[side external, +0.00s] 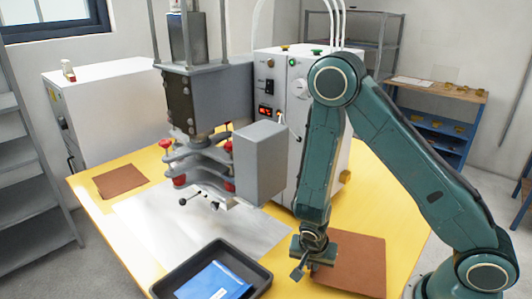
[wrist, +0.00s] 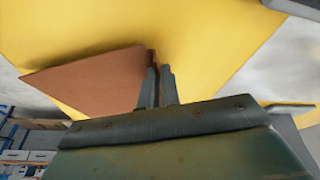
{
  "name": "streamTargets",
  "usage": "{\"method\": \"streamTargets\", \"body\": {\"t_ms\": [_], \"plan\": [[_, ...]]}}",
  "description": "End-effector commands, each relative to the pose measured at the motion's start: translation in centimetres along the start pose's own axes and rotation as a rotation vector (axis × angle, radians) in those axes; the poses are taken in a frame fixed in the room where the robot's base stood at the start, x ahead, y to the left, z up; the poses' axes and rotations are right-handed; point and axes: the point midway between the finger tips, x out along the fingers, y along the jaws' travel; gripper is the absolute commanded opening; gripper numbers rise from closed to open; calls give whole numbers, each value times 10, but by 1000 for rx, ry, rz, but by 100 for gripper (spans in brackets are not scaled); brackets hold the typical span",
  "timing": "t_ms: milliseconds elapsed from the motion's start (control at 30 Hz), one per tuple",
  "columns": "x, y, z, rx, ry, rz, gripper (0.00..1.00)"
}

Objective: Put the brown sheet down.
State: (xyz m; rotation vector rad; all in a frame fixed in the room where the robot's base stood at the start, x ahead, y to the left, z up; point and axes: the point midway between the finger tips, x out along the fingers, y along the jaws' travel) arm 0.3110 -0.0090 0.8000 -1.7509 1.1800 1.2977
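The brown sheet (side external: 352,264) is a flat square at the front right of the yellow table in the side view, level and low. I cannot tell whether it touches the table. My gripper (side external: 303,268) is at its left edge, pointing down. In the wrist view the sheet (wrist: 90,78) spreads left from my gripper (wrist: 156,72). The two fingers are close together, with a strip of brown between their tips, so they appear shut on the sheet's edge. The far side of the sheet is partly hidden by the gripper body.
A black tray (side external: 166,285) with a blue packet (side external: 213,282) lies left of my gripper. A press (side external: 258,165) stands over a pale plate (side external: 150,228). A second brown sheet (side external: 121,180) lies at the table's far left. Yellow table (side external: 345,212) shows bare behind the held sheet.

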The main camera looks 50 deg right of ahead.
Motion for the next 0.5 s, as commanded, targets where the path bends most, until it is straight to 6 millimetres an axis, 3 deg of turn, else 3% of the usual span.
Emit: {"method": "streamTargets", "body": {"t_ms": [200, 500], "plan": [[17, 0, 5, -1, 0, 1, 0], [20, 0, 6, -1, 1, -1, 0]]}}
